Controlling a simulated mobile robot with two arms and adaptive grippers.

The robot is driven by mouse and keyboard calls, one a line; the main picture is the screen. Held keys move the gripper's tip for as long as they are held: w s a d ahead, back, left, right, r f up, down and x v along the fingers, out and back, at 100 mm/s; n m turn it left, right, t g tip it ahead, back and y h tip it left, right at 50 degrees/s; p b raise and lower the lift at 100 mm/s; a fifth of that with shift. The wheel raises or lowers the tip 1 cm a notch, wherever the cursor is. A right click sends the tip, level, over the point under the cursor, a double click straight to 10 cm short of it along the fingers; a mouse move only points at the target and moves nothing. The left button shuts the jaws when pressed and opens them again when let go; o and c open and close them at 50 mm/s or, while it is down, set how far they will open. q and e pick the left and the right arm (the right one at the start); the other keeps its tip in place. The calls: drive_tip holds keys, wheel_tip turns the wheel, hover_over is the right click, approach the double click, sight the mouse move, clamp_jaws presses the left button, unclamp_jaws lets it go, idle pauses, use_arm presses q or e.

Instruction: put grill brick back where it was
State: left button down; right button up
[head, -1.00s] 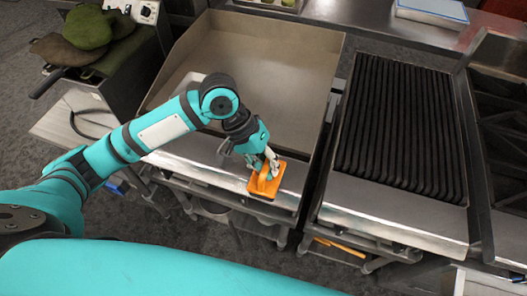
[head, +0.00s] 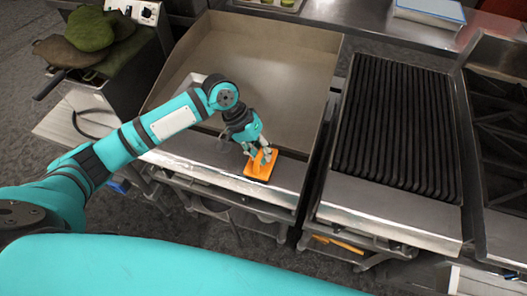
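The grill brick (head: 262,171) is an orange block with a raised handle. It is at the right part of the metal front ledge of the flat griddle (head: 265,62). My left gripper (head: 259,154) reaches down onto it from above, with its fingers around the handle, and looks shut on it. Whether the brick touches the ledge or hangs just above it, I cannot tell. The fingers hide part of the handle. My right gripper is not in view.
A ribbed black grill (head: 396,128) stands to the right of the griddle, with a narrow gap between. Green and brown mitts (head: 90,35) lie on equipment at the upper left. A blue-and-white box (head: 430,10) is on the back counter. The griddle surface is empty.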

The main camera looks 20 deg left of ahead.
use_arm(q)
drive_tip(key=c, duration=1.5)
unclamp_jaws()
drive_tip(key=shift+s, duration=0.1)
drive_tip(key=shift+f, duration=0.1)
drive_tip(key=b+v, duration=0.1)
drive_tip(key=v, duration=1.1)
